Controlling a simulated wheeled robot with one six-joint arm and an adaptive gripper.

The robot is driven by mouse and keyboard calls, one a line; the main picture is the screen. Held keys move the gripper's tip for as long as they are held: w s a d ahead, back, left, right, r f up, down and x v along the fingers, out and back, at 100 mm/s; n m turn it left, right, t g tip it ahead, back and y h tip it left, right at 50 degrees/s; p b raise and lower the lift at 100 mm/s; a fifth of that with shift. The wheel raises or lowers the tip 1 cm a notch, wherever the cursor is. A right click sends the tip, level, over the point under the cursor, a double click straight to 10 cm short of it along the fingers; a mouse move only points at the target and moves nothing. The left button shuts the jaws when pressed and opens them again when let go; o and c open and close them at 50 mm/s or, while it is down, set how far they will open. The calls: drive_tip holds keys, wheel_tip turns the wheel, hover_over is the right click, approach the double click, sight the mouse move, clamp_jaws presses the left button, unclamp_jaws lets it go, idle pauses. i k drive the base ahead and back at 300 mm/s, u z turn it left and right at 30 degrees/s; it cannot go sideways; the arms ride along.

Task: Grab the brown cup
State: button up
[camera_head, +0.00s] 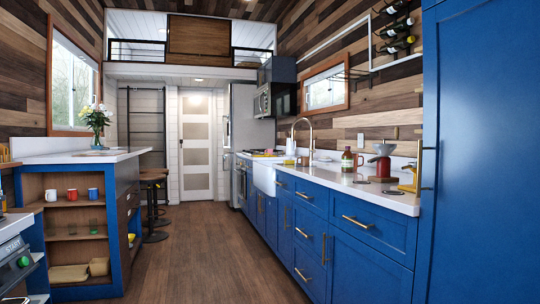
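No cup is clearly brown from here. A small tan-brown item (302,161) stands on the right counter by the sink; it is too small to tell whether it is a cup. A brown bottle (347,160) with a pale label stands nearer on the same counter, with another small brownish shape (359,160) right beside it that I cannot make out. On the left shelf unit's upper shelf stand a white mug (51,195), a red mug (72,194) and a blue mug (93,194). My gripper is not in view.
The wooden floor (200,250) is clear between the left island and the right blue cabinets (365,235). Stools (153,190) stand by the island. A red and grey coffee grinder (383,160) stands on the right counter. A panel marked START (14,255) is at the left edge.

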sight(305, 160)
drive_tip(key=u, duration=0.75)
drive_tip(key=i, duration=6.65)
drive_tip(key=z, duration=2.65)
